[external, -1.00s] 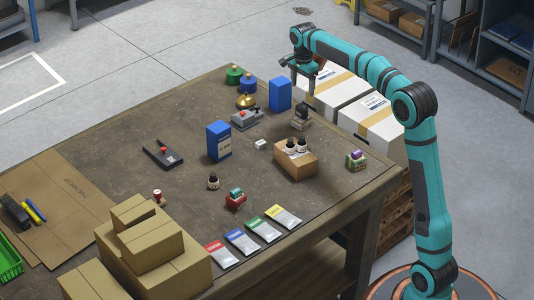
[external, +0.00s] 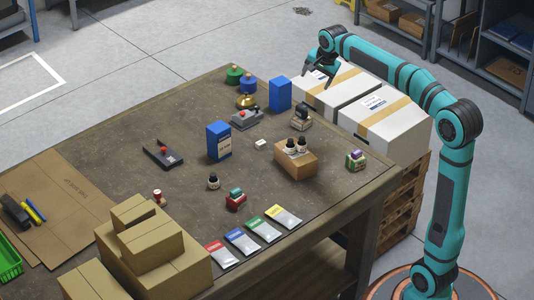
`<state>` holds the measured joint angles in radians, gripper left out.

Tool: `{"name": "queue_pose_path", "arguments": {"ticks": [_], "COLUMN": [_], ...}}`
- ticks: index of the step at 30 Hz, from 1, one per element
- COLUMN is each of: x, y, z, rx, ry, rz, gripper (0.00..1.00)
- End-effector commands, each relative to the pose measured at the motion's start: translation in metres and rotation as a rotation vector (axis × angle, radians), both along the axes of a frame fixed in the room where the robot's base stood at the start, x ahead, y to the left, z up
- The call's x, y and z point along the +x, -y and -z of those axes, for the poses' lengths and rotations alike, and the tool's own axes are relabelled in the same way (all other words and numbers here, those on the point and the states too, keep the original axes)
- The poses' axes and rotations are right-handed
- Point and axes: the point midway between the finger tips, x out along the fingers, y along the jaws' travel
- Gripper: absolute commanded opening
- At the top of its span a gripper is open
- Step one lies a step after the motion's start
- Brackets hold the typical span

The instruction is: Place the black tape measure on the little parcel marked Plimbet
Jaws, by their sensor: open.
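A small black object (external: 301,111), possibly the tape measure, sits on top of a small pale block (external: 300,124) on the right part of the workbench. It is too small to identify for certain, and I cannot read Plimbet on any parcel. A small brown parcel (external: 293,168) stands nearby and carries dark bottles with white labels. My gripper (external: 319,72) is open and empty, up over the white cartons beyond the bench's back right edge, apart from everything on the bench.
White taped cartons (external: 386,126) stand on a pallet beside the workbench (external: 110,130). Blue boxes (external: 218,141), a grey device with a red knob (external: 246,118) and a small green block (external: 356,162) stand around. Stacked brown cartons (external: 150,245) fill the front left.

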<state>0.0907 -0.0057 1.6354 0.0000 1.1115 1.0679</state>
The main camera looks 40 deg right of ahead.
Motion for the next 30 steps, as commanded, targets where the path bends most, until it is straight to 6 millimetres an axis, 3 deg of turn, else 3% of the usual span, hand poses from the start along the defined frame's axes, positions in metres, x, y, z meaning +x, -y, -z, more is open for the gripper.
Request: {"name": "queue_pose_path", "arguments": {"ticks": [6, 15, 30], "x": [-0.055, -0.131, -0.264], "y": [-0.014, -0.031, -0.052], "z": [-0.03, -0.058, -0.074], "rx": [-0.092, -0.261, -0.632], "ry": [0.171, 0.399, 0.752], "rz": [-0.161, -0.362, -0.616], "gripper": [0.72, 0.72, 0.72]}}
